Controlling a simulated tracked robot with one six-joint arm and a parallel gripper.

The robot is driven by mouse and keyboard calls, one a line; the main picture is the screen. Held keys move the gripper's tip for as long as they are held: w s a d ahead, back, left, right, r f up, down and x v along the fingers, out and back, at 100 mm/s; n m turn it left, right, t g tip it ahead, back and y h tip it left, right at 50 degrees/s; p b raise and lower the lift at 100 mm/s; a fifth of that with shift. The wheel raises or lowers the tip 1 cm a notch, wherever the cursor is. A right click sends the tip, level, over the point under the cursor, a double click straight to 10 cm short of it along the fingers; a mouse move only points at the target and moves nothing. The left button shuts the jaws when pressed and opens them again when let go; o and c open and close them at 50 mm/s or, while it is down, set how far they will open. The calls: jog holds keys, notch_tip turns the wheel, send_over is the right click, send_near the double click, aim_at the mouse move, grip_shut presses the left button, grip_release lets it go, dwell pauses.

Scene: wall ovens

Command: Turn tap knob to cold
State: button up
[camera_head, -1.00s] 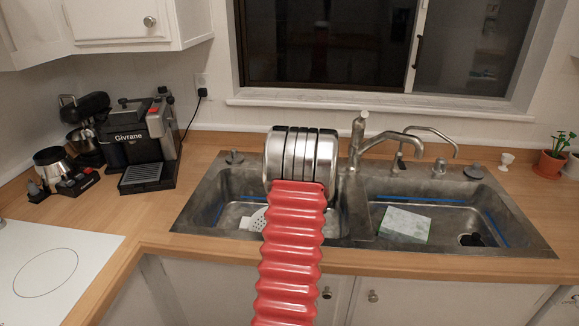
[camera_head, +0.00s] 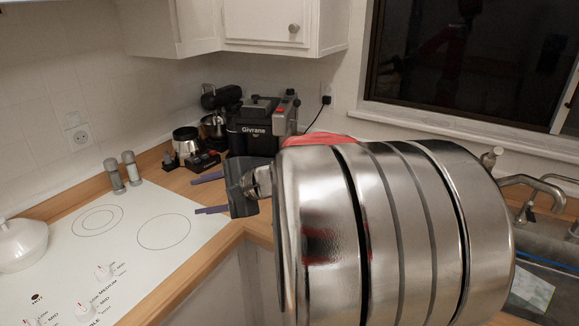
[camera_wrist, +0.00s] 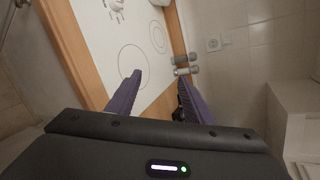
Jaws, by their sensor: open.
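The metal tap (camera_head: 537,184) stands at the right edge of the head view, behind the sink. Its upright body with the knob on top (camera_head: 491,156) shows just past my large silver arm link, which hides its lower part. I cannot tell the knob's setting. My gripper (camera_head: 196,195) is far to the left of the tap, over the counter corner by the stove. Its two purple fingers are apart with nothing between them and point left. The wrist view shows the open fingers (camera_wrist: 160,80) above the white stove top; no tap shows there.
The sink (camera_head: 560,272) is partly hidden by my arm. A black coffee machine (camera_head: 252,128) and a mixer (camera_head: 214,112) stand behind my gripper. A white stove top (camera_head: 130,240), two shakers (camera_head: 122,172) and a white pot (camera_head: 22,243) are at left. A wall cabinet (camera_head: 285,30) hangs above.

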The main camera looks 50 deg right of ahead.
jog(key=s+a+f+n+g, duration=0.1)
jog(key=s+a+n+g, duration=0.3)
jog(key=a, duration=0.4)
jog(key=s+a+f+n+g, duration=0.1)
jog(key=s+a+n, duration=0.45)
jog(key=a, duration=0.25)
jog(key=s+a+f+n+g+h, duration=0.1)
jog(key=s+n+h, duration=0.3)
jog(key=s+n, duration=0.6)
jog(key=shift+s+a+f+g+h, duration=0.35)
jog(key=shift+s+f, duration=0.25)
jog(key=shift+s, duration=1.2)
jog(key=shift+c, duration=0.4)
